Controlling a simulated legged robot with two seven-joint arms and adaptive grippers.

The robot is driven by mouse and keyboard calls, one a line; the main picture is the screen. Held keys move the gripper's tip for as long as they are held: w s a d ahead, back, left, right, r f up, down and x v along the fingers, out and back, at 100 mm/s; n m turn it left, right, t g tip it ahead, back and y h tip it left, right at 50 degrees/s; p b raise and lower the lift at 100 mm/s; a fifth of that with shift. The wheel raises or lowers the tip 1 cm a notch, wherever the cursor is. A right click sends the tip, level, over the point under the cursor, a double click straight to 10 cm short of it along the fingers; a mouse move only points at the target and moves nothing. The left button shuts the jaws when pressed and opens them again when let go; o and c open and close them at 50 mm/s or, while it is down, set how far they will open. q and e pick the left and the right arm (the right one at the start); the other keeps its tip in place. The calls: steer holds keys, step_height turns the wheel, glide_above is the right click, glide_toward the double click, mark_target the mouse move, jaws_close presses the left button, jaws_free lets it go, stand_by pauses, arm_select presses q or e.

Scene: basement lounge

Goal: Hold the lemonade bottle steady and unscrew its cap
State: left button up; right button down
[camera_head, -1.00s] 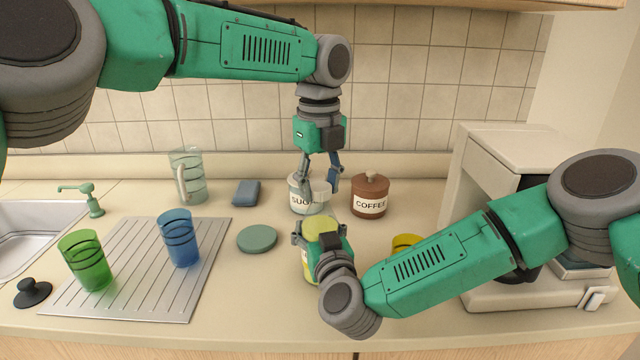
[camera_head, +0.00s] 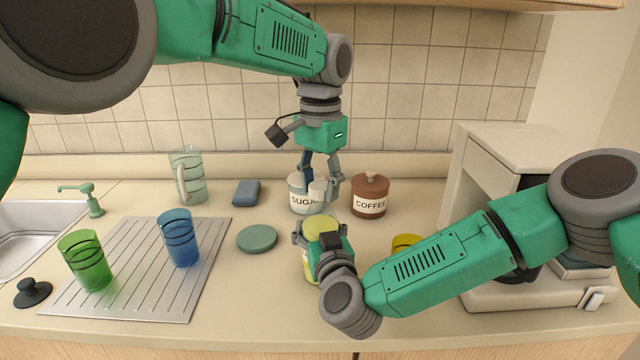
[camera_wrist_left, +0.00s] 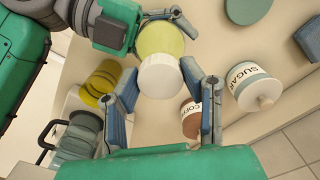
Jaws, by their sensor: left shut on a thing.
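The lemonade bottle (camera_head: 323,228), with a yellow-green top, stands upright on the counter. My right gripper (camera_head: 322,238) is closed around its upper part, and its hand hides much of the bottle's front. The white cap (camera_head: 318,190) is between the fingertips of my left gripper (camera_head: 318,188), which points down from above. In the left wrist view the cap (camera_wrist_left: 160,76) is pinched by the left fingers and overlaps the bottle (camera_wrist_left: 160,38). In the head view a small gap seems to show between cap and bottle top; I cannot tell whether they still touch.
The sugar jar (camera_head: 299,203) stands close behind the cap, with the coffee jar (camera_head: 370,197) to its right. A yellow cup (camera_head: 406,241) is partly behind my right arm. A green disc (camera_head: 257,239) and the ribbed board (camera_head: 135,277) with two cups lie left.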

arm_select(q)
steer(key=shift+d+r, duration=0.1)
steer(key=shift+d, duration=0.1)
arm_select(e)
steer(key=shift+s+a+y, duration=0.3)
steer(key=shift+a, duration=0.1)
arm_select(q)
steer(key=o, duration=1.3)
steer(key=shift+w, duration=0.1)
arm_select(e)
steer(key=shift+w+d, duration=0.1)
steer(key=shift+d, duration=0.05)
arm_select(q)
steer(key=shift+a, duration=0.1)
